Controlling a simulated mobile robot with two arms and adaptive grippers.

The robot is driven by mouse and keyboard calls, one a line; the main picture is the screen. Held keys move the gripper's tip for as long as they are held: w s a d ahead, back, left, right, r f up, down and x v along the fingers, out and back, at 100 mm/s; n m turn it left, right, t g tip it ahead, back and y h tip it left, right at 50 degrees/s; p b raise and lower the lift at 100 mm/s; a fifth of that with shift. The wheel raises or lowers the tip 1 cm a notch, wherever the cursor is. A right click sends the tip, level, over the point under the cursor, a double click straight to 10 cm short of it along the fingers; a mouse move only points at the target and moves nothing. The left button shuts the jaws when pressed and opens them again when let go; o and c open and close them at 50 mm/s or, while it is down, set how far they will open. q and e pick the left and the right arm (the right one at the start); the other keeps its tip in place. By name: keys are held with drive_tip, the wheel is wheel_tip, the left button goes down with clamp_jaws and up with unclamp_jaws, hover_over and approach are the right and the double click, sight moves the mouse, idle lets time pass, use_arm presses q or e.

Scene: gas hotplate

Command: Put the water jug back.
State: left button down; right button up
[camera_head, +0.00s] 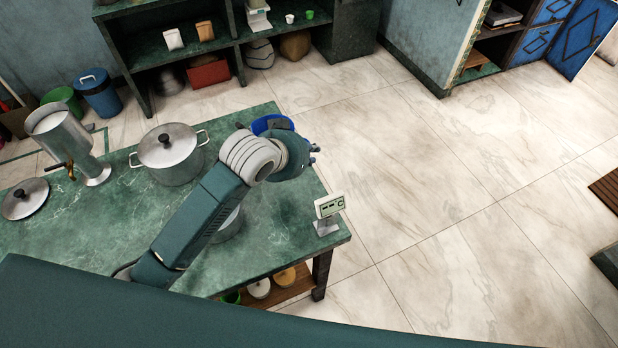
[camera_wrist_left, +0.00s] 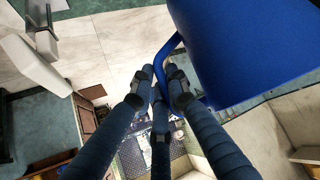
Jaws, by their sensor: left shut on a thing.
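The blue water jug (camera_head: 264,122) shows behind my left wrist in the head view, near the table's far right corner. My arm hides most of it. In the left wrist view the jug (camera_wrist_left: 250,50) is large at the upper right, with its handle (camera_wrist_left: 163,57) toward my fingers. My left gripper (camera_wrist_left: 159,84) is shut on the handle. The jug's base and its height above the green table (camera_head: 270,245) cannot be told. My right gripper is not in view.
A lidded pot (camera_head: 170,158), a metal urn with a tap (camera_head: 65,140) and a loose lid (camera_head: 25,199) stand on the table's left part. A small scale (camera_head: 328,212) is at the right edge. Shelves (camera_head: 185,50) stand behind.

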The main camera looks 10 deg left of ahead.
use_arm(q)
drive_tip(key=f, duration=0.7)
drive_tip(key=w+f+p, duration=0.1)
drive_tip(key=f, duration=0.3)
drive_tip(key=shift+d+f, duration=0.2)
drive_tip(key=shift+f, duration=0.55)
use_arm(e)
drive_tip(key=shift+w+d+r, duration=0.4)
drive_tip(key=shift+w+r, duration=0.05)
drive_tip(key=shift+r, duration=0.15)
